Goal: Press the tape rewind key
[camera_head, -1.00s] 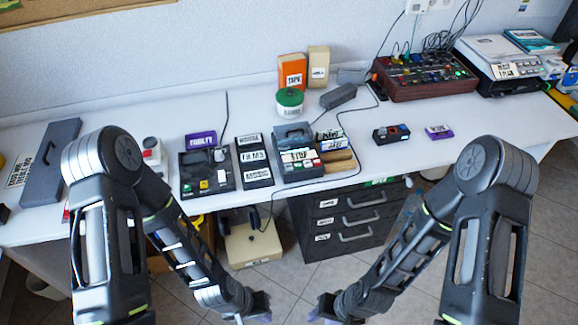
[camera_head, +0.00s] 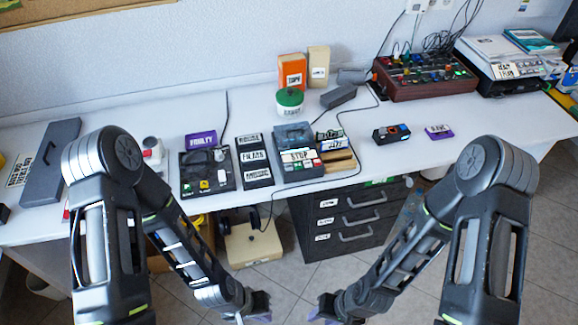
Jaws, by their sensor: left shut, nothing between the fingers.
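A grey tape machine (camera_head: 291,134) sits on the desk near its front edge, with a row of white, red and green keys (camera_head: 301,165) along its front. A label reading STOP lies across the keys; I cannot tell which key is rewind. My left gripper (camera_head: 259,308) is low in front of the desk, below the desktop and well apart from the machine; it is shut and empty. My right gripper (camera_head: 320,311) hangs opposite it at the bottom, also away from the desk; its fingers are too small and dark to judge.
Left of the machine are a black label rack (camera_head: 253,160) and a black device with a yellow key (camera_head: 207,170). Right of it lie stacked cases (camera_head: 338,158) and a small black box (camera_head: 391,134). Dark drawers (camera_head: 350,219) and a beige box (camera_head: 252,244) stand below the desk.

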